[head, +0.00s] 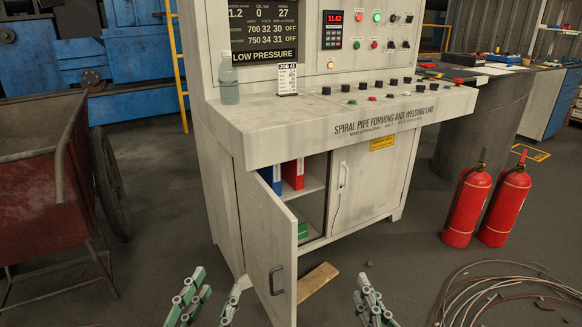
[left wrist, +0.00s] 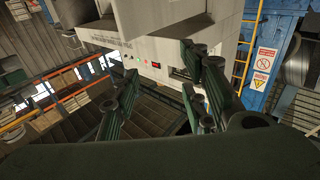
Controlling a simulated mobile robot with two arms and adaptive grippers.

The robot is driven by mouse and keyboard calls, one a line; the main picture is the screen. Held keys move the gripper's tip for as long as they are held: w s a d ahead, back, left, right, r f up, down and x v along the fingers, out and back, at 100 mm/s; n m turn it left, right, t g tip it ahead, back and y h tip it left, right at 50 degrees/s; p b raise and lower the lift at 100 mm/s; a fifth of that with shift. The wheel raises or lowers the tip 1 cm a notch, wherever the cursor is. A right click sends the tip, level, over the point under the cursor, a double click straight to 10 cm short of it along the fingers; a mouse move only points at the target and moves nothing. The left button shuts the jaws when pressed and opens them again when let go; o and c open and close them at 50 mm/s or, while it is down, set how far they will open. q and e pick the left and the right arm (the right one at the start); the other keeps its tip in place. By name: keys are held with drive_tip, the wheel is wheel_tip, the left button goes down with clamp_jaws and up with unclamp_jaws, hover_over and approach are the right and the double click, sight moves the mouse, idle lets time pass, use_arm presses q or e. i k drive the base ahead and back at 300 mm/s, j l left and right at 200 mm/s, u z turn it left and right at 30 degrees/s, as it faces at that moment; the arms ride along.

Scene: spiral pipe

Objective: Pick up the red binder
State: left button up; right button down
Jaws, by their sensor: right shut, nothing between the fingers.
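The red binder (head: 293,174) stands upright on the upper shelf inside the open left compartment of the control cabinet (head: 232,185). A blue binder (head: 272,178) stands to its left, partly hidden by the open door (head: 265,245). My left gripper (head: 211,293) is open and empty, low in front of the cabinet and left of the door, well apart from the binder. Its spread fingers also show in the left wrist view (left wrist: 163,100), where no binder shows. My right gripper (head: 371,300) is shut and empty, low in front and right of the door.
The door swings out toward me between my grippers. A wooden piece (head: 316,281) lies on the floor by it. Two fire extinguishers (head: 466,205) and coiled cables (head: 510,295) are at right. A red cart (head: 40,190) stands at left. A green object (head: 302,231) sits low in the compartment.

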sight(293, 171)
drive_tip(key=i+l+z, duration=0.65)
drive_tip(key=z, duration=0.15)
drive_tip(key=i+l+z, duration=0.1)
drive_tip(key=i+z, duration=0.3)
drive_tip(key=i+l+u, duration=0.2)
drive_tip(key=i, duration=0.25)
drive_tip(key=i+u, duration=0.15)
drive_tip(key=i, duration=0.25)
drive_tip(key=i+l+u, duration=0.2)
drive_tip(key=i+u, duration=0.25)
drive_tip(key=i+l+u, duration=0.2)
drive_tip(key=u, duration=0.3)
drive_tip(key=i+l+u, duration=0.2)
drive_tip(key=l+u, duration=0.25)
drive_tip(key=i+j, duration=0.2)
drive_tip(key=i, duration=0.25)
